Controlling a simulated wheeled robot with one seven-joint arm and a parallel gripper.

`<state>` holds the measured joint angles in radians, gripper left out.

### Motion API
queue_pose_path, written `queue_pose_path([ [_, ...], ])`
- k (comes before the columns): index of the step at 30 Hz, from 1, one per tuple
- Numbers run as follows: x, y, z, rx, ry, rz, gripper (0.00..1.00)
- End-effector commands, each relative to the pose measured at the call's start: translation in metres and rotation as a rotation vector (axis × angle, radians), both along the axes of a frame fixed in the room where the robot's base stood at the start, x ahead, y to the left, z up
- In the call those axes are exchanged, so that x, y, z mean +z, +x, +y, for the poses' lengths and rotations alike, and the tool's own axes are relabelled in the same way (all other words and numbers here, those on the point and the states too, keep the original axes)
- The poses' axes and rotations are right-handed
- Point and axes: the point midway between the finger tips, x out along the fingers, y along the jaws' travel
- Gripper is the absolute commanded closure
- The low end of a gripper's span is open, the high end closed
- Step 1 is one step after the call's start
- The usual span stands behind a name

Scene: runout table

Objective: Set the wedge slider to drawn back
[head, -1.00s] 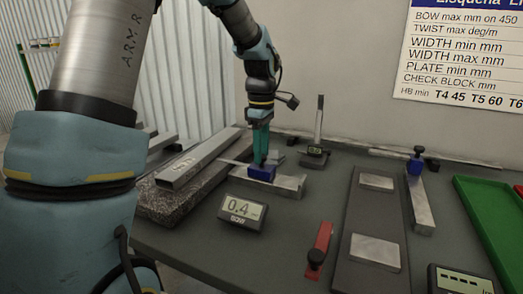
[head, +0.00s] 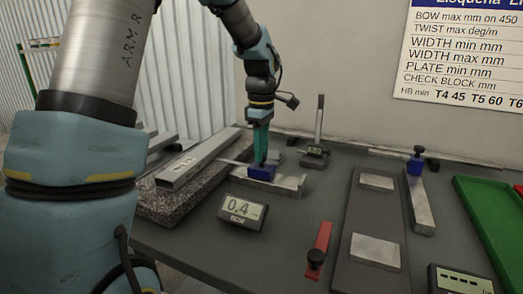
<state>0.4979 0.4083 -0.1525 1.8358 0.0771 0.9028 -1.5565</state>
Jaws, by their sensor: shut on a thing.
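The wedge slider looks to be the blue block (head: 262,173) on a grey metal rail (head: 290,186) near the table's middle left. My gripper (head: 262,160) reaches down from above, its teal fingers at the top of the blue block. It is shut on the block. The fingertips and the part of the block between them are too small to make out clearly. A thin metal strip (head: 234,162) runs out to the left of the block, toward a long bar.
A display reading 0.4 BOW (head: 242,210) stands just in front of the rail. A long metal bar (head: 196,160) lies on a granite slab (head: 180,203) at left. An upright gauge (head: 318,140) stands behind. A red-handled piece (head: 319,250) and a green tray (head: 490,215) are to the right.

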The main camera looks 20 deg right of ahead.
Motion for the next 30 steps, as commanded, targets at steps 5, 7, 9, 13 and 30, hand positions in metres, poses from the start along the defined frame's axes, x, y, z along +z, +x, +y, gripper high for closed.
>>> queue_pose_path([
  [5,0.000,0.000,0.000,0.000,0.001,0.002,1.00],
  [7,0.000,0.000,0.000,0.000,0.001,0.002,1.00],
  [9,0.000,0.000,0.000,0.000,0.001,0.002,1.00],
  [13,0.000,-0.001,0.000,0.000,0.001,0.002,1.00],
  [30,0.000,-0.051,-0.060,-0.002,0.001,0.001,1.00],
])
